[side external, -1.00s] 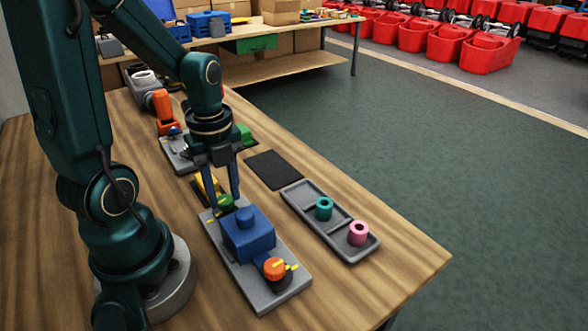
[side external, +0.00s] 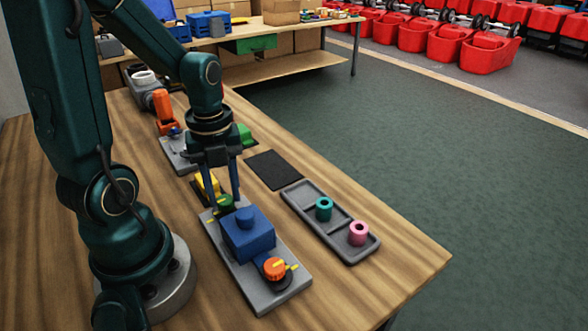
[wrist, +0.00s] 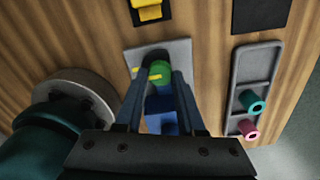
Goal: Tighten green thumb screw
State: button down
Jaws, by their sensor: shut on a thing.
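The green thumb screw (side external: 226,203) sits at the far end of a grey plate (side external: 276,296), beside a blue block (side external: 250,241). My gripper (side external: 227,207) points down with one finger on each side of the screw, shut on it. In the wrist view the green screw (wrist: 159,72) shows between the finger ends, with a yellow mark to its left and the blue block (wrist: 160,122) just below it. The fingers partly hide the screw's sides. An orange knob (side external: 273,267) with yellow marks is at the plate's near end.
A grey tray (side external: 345,249) to the right holds a teal ring (side external: 324,209) and a pink ring (side external: 359,233). A black mat (side external: 273,170) lies behind it. A yellow part (side external: 207,185) stands close behind the plate. Bare wood lies at the front right.

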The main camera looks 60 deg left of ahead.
aim_at(225, 199)
jog(key=c, duration=0.5)
grip_release()
jog(key=shift+r, duration=2.6)
